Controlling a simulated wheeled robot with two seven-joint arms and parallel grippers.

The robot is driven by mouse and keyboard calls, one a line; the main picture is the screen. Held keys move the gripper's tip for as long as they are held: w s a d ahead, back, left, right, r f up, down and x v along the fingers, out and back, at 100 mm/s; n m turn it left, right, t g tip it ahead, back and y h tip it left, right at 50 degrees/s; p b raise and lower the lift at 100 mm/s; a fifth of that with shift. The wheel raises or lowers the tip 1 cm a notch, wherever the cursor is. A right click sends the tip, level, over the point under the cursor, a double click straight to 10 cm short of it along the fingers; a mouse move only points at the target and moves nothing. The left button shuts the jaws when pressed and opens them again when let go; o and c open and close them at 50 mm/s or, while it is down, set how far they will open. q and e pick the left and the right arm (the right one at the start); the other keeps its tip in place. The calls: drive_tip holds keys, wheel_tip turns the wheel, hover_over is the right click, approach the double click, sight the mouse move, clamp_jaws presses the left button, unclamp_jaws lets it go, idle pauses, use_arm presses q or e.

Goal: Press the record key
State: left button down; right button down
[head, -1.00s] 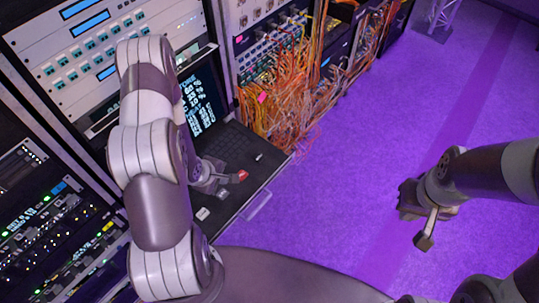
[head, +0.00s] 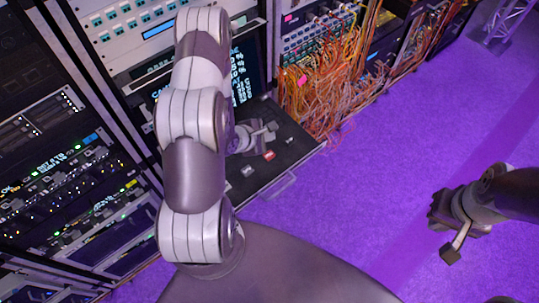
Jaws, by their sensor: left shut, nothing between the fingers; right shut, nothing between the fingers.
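A red key (head: 269,155) sits on the dark pulled-out drawer (head: 305,146) of the rack. A pale key (head: 247,170) lies in front of it to the left, and a small light one (head: 290,140) behind it to the right. No label on the keys can be read. My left gripper (head: 265,131) is shut and empty over the drawer, just beyond the red key in the head view; its height and any contact cannot be told. My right gripper (head: 451,254) is shut and empty, away from the rack over the purple floor.
A screen (head: 245,72) with pale text stands behind the drawer, partly hidden by my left arm. Tangled orange cables (head: 320,95) hang right of it. A handle (head: 280,185) runs along the drawer's front. A truss leg (head: 505,22) stands far right. The floor (head: 390,150) between is clear.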

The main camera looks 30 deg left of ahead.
sight(267, 157)
use_arm(q)
wheel_tip(267, 157, down, 7)
drive_tip(key=b, duration=0.6)
drive_tip(key=shift+f, duration=0.35)
drive_tip(key=shift+a, duration=0.1)
idle(1.2)
drive_tip(key=shift+f, duration=0.4)
drive_tip(key=shift+f+b, duration=0.4)
drive_tip(key=shift+b, duration=0.05)
idle(0.4)
idle(0.3)
drive_tip(key=shift+r+p, duration=0.8)
drive_tip(key=shift+r, duration=0.05)
